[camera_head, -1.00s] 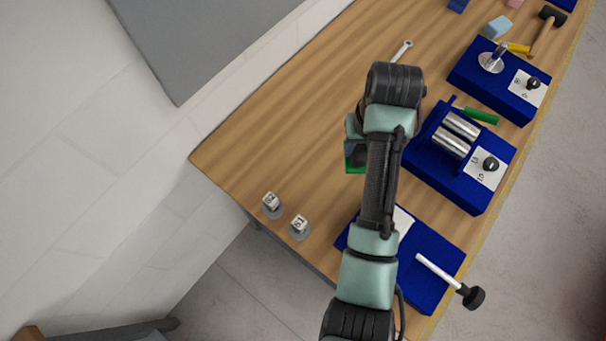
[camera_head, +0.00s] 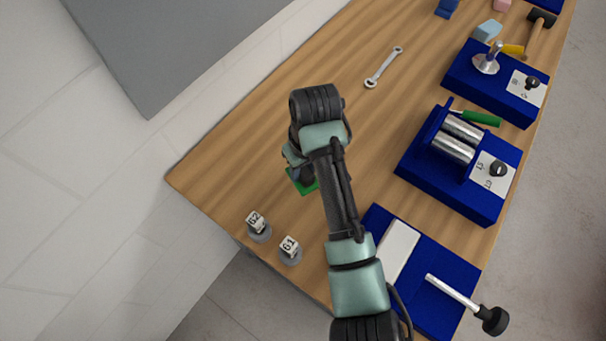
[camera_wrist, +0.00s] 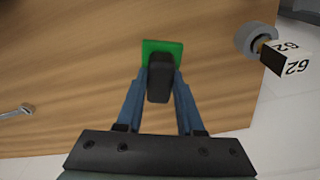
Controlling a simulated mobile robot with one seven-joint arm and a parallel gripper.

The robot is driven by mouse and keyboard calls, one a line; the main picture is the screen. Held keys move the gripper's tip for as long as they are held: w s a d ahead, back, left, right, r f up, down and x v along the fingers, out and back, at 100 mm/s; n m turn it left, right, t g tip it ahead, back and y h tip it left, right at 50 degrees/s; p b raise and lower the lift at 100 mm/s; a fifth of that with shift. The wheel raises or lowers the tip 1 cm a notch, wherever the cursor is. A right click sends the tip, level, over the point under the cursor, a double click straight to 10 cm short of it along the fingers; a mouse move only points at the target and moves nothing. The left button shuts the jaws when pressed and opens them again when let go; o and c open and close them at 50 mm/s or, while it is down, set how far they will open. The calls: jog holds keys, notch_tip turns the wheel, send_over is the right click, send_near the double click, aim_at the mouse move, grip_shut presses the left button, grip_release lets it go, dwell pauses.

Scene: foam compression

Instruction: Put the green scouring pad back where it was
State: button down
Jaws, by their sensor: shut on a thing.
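The green scouring pad (camera_head: 302,181) shows partly from under my gripper in the head view, near the left end of the wooden table. In the wrist view the green pad (camera_wrist: 162,46) sits at the fingertips, its far edge and sides showing around them. My gripper (camera_wrist: 160,78) is shut on the pad, fingers pointing down toward the table.
Two marked weights, G2 (camera_head: 257,226) and G1 (camera_head: 290,249), stand near the table's left front edge. A wrench (camera_head: 384,67) lies farther back. A blue roller device (camera_head: 424,168) and a blue base with a white block (camera_head: 398,250) stand to the right. Bare wood surrounds the pad.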

aim_at(304, 178)
jog(key=shift+f, duration=1.85)
jog(key=c, duration=0.5)
grip_release()
jog(key=shift+f, duration=0.15)
jog(key=r, duration=0.4)
jog(key=s+r, duration=0.1)
jog(key=r, duration=0.7)
jog(key=shift+s+d+r, duration=0.15)
jog(key=shift+d+r, duration=0.05)
jog(key=shift+d, duration=0.2)
